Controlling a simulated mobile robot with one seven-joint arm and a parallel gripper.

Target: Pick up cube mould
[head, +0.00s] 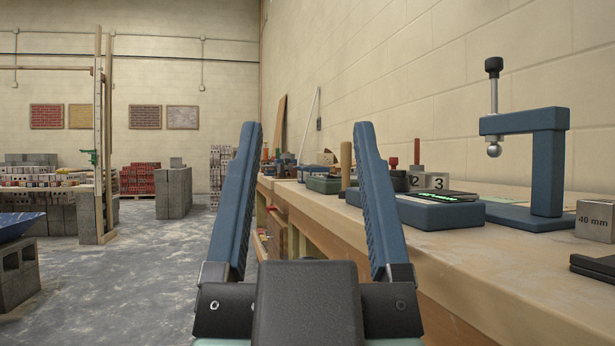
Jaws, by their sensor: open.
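A grey metal-looking block marked "40 mm" (594,221) stands on the workbench at the right edge, partly cut off by the frame. It may be the cube mould; I cannot tell for sure. It is well to the right of my gripper and apart from it. Smaller grey cubes with numbers (433,182) stand farther back on the bench, partly hidden behind a blue scale-like device.
The wooden workbench (430,262) runs along the right wall. On it are a blue press stand (547,165), the blue device (415,209) and a dark flat object (597,267) at the front right. Concrete blocks (17,268) stand at left. The floor (130,290) between is clear.

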